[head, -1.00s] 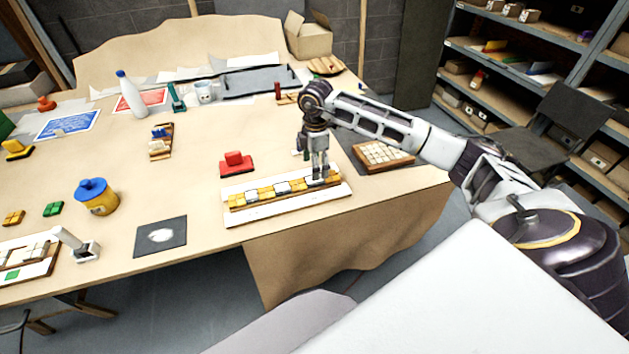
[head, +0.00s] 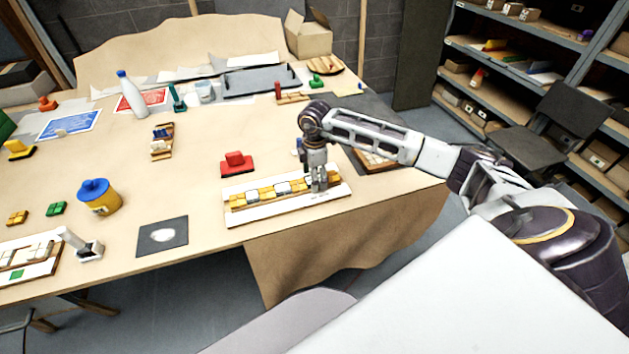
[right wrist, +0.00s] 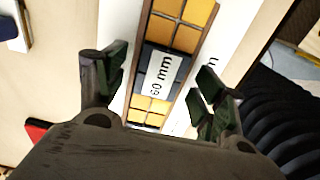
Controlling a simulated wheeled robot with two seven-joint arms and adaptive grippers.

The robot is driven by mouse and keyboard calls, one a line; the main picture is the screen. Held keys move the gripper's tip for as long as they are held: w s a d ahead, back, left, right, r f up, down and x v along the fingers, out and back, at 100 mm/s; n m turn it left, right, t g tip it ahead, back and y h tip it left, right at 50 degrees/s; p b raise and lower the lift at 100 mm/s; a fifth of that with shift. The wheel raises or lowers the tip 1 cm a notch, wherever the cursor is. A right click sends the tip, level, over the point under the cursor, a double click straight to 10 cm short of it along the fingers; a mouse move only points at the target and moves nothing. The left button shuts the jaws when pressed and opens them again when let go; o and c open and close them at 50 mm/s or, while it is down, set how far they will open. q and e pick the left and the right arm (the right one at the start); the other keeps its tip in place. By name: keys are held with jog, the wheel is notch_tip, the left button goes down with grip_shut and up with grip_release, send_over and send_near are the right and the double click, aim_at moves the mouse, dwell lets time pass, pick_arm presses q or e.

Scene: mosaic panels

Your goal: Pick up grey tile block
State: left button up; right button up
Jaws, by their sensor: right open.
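A white panel (head: 245,216) near the front edge of the table carries a wooden strip of yellow tile blocks (head: 266,195) with light-labelled blocks among them. My right gripper (head: 320,187) points down at the right end of this strip. In the right wrist view, a dark grey tile block (right wrist: 158,72) with a white "60 mm" label sits in the strip, with yellow tiles on both sides of it. The open right gripper (right wrist: 161,80) has one finger on each side of the strip, around the grey block. I cannot tell whether the fingers touch it. My left gripper is out of view.
A red stamp-like block (head: 236,165) stands just behind the panel. A wooden tile tray (head: 377,162) lies right of it, partly behind my arm.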

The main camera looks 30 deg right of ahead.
jog(key=c, duration=1.2)
jog(key=shift+o, duration=0.2)
jog(key=shift+r, duration=0.15)
notch_tip(320, 180, up, 10)
jog(key=b, duration=0.1)
